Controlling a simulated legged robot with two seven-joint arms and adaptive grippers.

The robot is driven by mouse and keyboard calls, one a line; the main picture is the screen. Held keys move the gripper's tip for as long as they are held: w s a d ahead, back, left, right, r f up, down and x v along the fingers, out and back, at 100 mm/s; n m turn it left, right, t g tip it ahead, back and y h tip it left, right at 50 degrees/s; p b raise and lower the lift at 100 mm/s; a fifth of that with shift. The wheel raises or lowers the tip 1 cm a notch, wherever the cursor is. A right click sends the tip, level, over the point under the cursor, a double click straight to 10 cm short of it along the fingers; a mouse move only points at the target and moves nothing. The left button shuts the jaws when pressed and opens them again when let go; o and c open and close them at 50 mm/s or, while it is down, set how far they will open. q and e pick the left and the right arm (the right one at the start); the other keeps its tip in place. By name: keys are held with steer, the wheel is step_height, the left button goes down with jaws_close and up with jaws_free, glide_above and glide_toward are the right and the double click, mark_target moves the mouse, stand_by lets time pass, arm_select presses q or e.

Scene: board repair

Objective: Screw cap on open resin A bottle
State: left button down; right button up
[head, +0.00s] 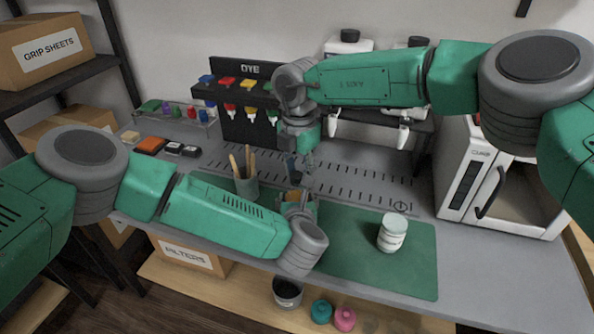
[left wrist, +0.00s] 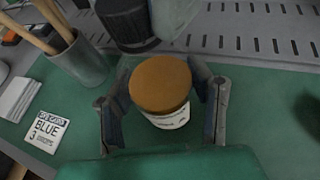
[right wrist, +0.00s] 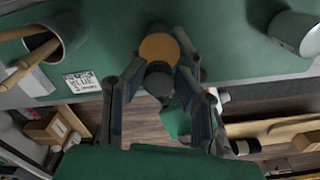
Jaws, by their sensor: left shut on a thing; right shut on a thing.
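A white bottle (left wrist: 170,118) with a round orange-brown open top (left wrist: 160,84) stands upright between the fingers of my left gripper (left wrist: 162,112), which is shut on it over the green mat. The orange top also shows in the right wrist view (right wrist: 158,46). My right gripper (right wrist: 160,75) is shut on a dark round cap (right wrist: 158,81). The ridged black cap also shows in the left wrist view (left wrist: 127,27), above and beside the bottle top, apart from it. In the head view my right gripper (head: 300,168) is just above my left gripper (head: 297,203), and the fingers mostly hide bottle and cap.
A white jar (head: 392,232) stands on the right of the green mat (head: 350,265). A cup with wooden sticks (head: 246,187) and a BLUE 3 card (left wrist: 47,131) are left of the bottle. A dye rack (head: 240,110) stands behind, a white oven (head: 470,180) at right.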

arm_select(q)
steer(key=shift+s+d, duration=0.1)
steer(key=shift+d, duration=0.05)
arm_select(e)
steer(key=m, duration=0.6)
steer(key=shift+s+a+m, duration=0.1)
steer(key=shift+s+m, duration=0.05)
steer(key=shift+m, duration=0.25)
steer(key=m, duration=0.6)
steer(key=shift+m, duration=0.4)
steer(key=o, duration=0.7)
steer(key=shift+o, duration=0.2)
step_height(320, 180, up, 12)
arm_select(q)
steer(key=c, duration=0.6)
jaws_free()
steer(key=shift+c, duration=0.2)
arm_select(e)
steer(key=shift+f, duration=0.1)
